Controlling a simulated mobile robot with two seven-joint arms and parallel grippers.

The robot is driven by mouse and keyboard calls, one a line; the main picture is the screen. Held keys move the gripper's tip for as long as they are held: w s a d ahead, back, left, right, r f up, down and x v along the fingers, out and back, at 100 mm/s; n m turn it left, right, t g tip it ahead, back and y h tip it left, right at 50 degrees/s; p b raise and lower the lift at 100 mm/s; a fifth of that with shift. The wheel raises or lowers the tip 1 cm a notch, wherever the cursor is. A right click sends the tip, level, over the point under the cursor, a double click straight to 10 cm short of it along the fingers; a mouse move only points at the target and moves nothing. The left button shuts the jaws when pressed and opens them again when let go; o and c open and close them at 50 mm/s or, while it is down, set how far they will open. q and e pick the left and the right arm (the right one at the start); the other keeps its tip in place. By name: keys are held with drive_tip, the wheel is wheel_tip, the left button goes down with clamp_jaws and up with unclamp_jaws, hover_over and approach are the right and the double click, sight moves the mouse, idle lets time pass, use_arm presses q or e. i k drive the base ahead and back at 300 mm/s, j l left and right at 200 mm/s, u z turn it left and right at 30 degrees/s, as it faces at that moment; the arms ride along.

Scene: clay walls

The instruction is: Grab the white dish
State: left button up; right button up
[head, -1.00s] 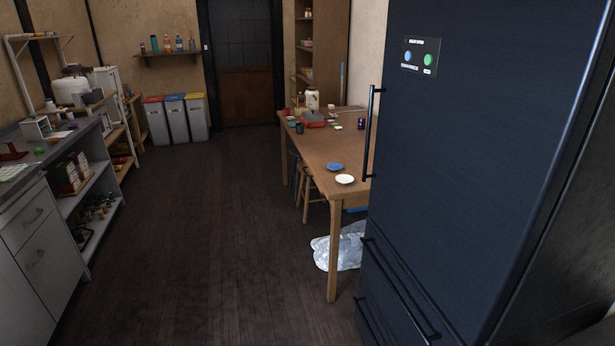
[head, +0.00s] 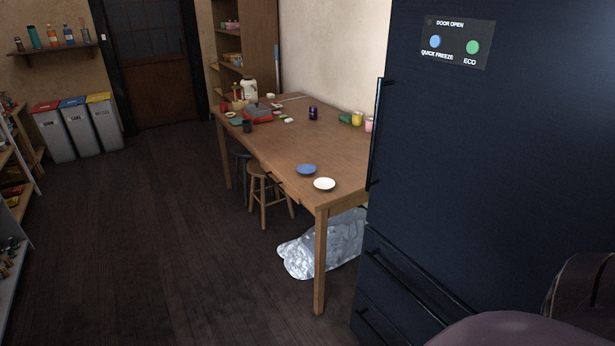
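The white dish (head: 324,184) is small, round and shallow. It lies near the front edge of the wooden table (head: 282,150), close to its near corner. A blue dish (head: 306,169) lies just behind it to the left, apart from it. Neither of my grippers shows in the head view, and nothing is touching the white dish.
A tall dark fridge (head: 440,170) stands close on the right, beside the table's near end. A crumpled clear plastic bag (head: 300,258) lies on the floor under the table. A stool (head: 262,190) stands at its left side. The floor (head: 160,250) to the left is clear.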

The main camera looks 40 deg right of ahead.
sight(324, 183)
drive_tip(key=i+z, duration=0.2)
drive_tip(key=i, duration=1.1)
drive_tip(key=i+z, duration=0.3)
drive_tip(key=i, duration=0.3)
drive_tip(key=i+j+z, duration=0.3)
drive_tip(key=i, duration=0.25)
drive_tip(key=i+z, duration=0.2)
drive_tip(key=z, duration=0.2)
drive_tip(key=i+j+z, duration=0.1)
drive_tip(key=z, duration=0.3)
drive_tip(key=i+j+z, duration=0.2)
drive_tip(key=z, duration=0.15)
drive_tip(key=i+j+z, duration=0.1)
drive_tip(key=z, duration=0.25)
drive_tip(key=i+j+z, duration=0.15)
drive_tip(key=z, duration=0.25)
drive_tip(key=i+j+z, duration=0.35)
drive_tip(key=k+l, duration=0.05)
drive_tip(key=l, duration=0.05)
